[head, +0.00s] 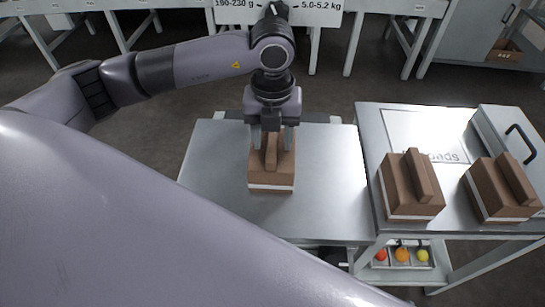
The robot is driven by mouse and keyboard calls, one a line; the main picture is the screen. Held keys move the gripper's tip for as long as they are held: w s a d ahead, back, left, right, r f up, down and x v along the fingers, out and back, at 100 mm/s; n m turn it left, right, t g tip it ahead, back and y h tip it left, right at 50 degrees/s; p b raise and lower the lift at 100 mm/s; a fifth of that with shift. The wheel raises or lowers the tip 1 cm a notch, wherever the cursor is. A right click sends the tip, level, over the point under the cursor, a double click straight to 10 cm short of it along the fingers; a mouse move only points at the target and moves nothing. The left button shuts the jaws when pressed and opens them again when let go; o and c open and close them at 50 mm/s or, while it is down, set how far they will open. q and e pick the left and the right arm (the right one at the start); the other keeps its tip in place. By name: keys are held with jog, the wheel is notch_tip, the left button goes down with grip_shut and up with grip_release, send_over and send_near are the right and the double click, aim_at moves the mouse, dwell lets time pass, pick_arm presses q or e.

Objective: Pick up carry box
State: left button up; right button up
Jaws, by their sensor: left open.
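A brown cardboard carry box (271,178) with a raised handle ridge and a white band near its base stands upright on the grey table. My left gripper (272,139) is directly above it, pointing down. Its open fingers are on either side of the top of the handle; I cannot tell whether they touch it. Two more carry boxes of the same kind stand on the right table, one nearer the middle (408,192) and one at the far right (497,193). My right gripper is not in view.
The grey table (215,200) is clear around the box. Coloured tomatoes (402,254) sit in a tray below. Benches line the back.

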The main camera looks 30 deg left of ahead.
pick_arm(q)
grip_shut()
